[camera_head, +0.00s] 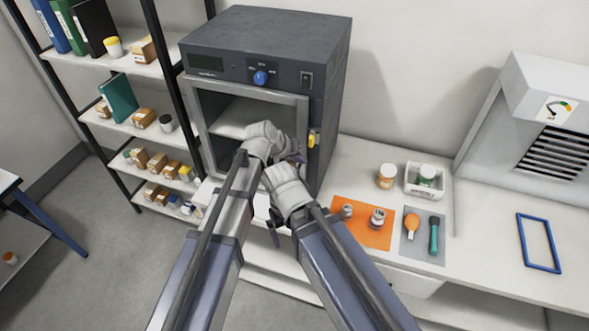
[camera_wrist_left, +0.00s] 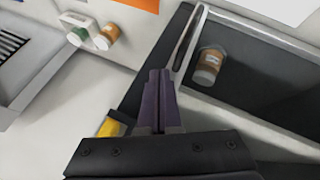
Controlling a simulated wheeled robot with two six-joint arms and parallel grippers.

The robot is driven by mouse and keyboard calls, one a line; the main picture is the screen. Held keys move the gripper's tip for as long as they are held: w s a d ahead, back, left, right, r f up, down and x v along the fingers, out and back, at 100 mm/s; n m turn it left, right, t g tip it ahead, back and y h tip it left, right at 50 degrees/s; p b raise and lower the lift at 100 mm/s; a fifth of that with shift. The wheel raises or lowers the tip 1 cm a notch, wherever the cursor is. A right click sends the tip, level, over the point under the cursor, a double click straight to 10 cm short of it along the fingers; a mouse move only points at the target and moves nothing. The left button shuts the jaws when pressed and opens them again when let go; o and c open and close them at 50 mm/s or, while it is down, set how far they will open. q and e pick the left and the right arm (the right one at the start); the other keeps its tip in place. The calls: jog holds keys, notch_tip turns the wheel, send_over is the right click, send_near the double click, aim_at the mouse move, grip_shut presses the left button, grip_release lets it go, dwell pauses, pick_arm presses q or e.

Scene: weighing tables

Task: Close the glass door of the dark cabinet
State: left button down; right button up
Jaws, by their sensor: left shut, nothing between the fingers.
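The dark cabinet (camera_head: 329,72) stands on the counter. Its grey-framed glass door (camera_head: 250,87) lies against or close to the front; my arms hide its lower right part, so I cannot tell if it is fully closed. My left gripper (camera_head: 299,159) is at the door's right edge, shut and empty. In the left wrist view its purple fingers (camera_wrist_left: 157,98) point along the pale door frame (camera_wrist_left: 190,42). My right gripper (camera_head: 274,233) is low in front of the counter, mostly hidden by the arms.
Right of the cabinet are a jar (camera_head: 386,176), a white tray (camera_head: 411,190) with another jar, an orange mat (camera_head: 345,232) with small weights, and a grey mat (camera_head: 409,254) with tools. A blue frame (camera_head: 521,232) lies further right. A shelf rack (camera_head: 99,118) stands left.

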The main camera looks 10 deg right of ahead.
pick_arm(q)
jog(key=shift+w+d+r, duration=0.15)
jog(key=shift+w+d, duration=0.25)
jog(key=shift+w, duration=0.3)
jog(key=shift+w, duration=0.1)
jog(key=shift+r, duration=0.15)
jog(key=shift+s+a+r+p, duration=0.25)
jog(key=shift+r+p, duration=0.3)
jog(key=shift+p, duration=0.25)
jog(key=p+v, duration=0.5)
jog(key=v, duration=0.1)
jog(key=shift+s+a, duration=0.35)
jog(key=shift+s, duration=0.1)
jog(key=shift+f, duration=0.1)
